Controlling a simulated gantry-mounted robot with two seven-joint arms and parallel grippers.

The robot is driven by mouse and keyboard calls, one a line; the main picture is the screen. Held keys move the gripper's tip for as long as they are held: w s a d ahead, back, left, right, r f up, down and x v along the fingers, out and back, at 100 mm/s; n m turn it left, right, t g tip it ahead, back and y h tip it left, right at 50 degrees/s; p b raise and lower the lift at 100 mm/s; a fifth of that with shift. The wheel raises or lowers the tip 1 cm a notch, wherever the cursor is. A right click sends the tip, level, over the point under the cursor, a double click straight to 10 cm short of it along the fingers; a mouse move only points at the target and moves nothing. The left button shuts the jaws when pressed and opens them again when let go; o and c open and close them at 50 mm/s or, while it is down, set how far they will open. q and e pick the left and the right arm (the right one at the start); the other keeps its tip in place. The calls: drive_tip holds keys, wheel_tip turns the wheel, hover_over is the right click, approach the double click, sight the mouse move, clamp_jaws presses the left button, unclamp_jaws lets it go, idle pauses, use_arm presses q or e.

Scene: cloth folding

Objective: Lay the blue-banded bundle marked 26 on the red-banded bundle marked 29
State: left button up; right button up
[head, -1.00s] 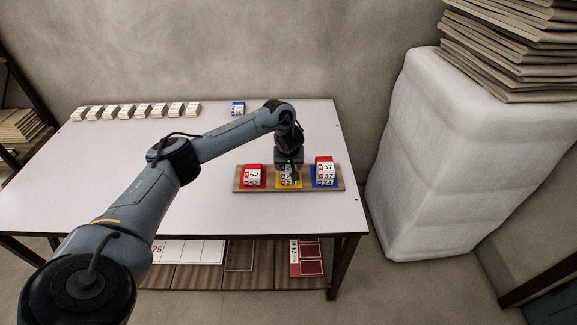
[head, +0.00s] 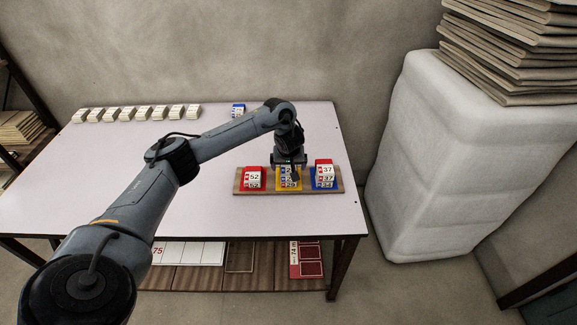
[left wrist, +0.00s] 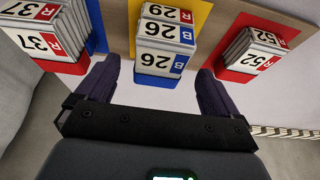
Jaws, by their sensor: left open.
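The blue-banded bundle marked 26 (left wrist: 160,60) lies flat on the red-banded bundle marked 29 (left wrist: 168,14) in the middle of the rack. In the head view, bundle 26 (head: 288,171) is partly covered by my left gripper (head: 290,165), and bundle 29 (head: 290,184) shows only its front. In the left wrist view, my left gripper (left wrist: 157,72) is open and empty. Its fingers are spread to either side of the blue end of bundle 26, clear of it. My right gripper is not in view.
The wooden rack (head: 240,185) also holds a red-banded 52 stack (head: 253,178) to the left and a 37 stack (head: 325,172) to the right, both close. Pale bundles (head: 142,112) and a blue one (head: 238,110) line the back. The table's left half is clear.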

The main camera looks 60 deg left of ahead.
use_arm(q)
drive_tip(key=shift+p+v, duration=4.2)
drive_tip(key=shift+v, duration=0.75)
drive_tip(key=w+d+f+m+t+h, duration=0.15)
drive_tip(key=d+f+m, duration=0.25)
drive_tip(key=d, duration=0.5)
drive_tip(key=w+d+f+m+t, duration=0.1)
drive_tip(key=w+d+f+m, duration=0.2)
drive_tip(key=d, duration=0.6)
drive_tip(key=s+d+f+m+t+h, duration=0.1)
drive_tip(key=s+d+f+m+h, duration=0.15)
drive_tip(key=d, duration=0.65)
drive_tip(key=s+d+f+m+t+h, duration=0.1)
drive_tip(key=s+d+m, duration=0.25)
drive_tip(key=d, duration=0.55)
drive_tip(key=s+d+r, duration=0.2)
drive_tip(key=s+d, duration=0.2)
drive_tip(key=s, duration=0.5)
drive_tip(key=s+a+r+m+g+y, duration=0.1)
drive_tip(key=s+a+g, duration=0.2)
drive_tip(key=s, duration=0.9)
drive_tip(key=shift+a+r, duration=0.15)
drive_tip(key=shift+a, duration=0.85)
drive_tip(key=shift+w+r, duration=0.1)
drive_tip(key=shift+r, duration=0.05)
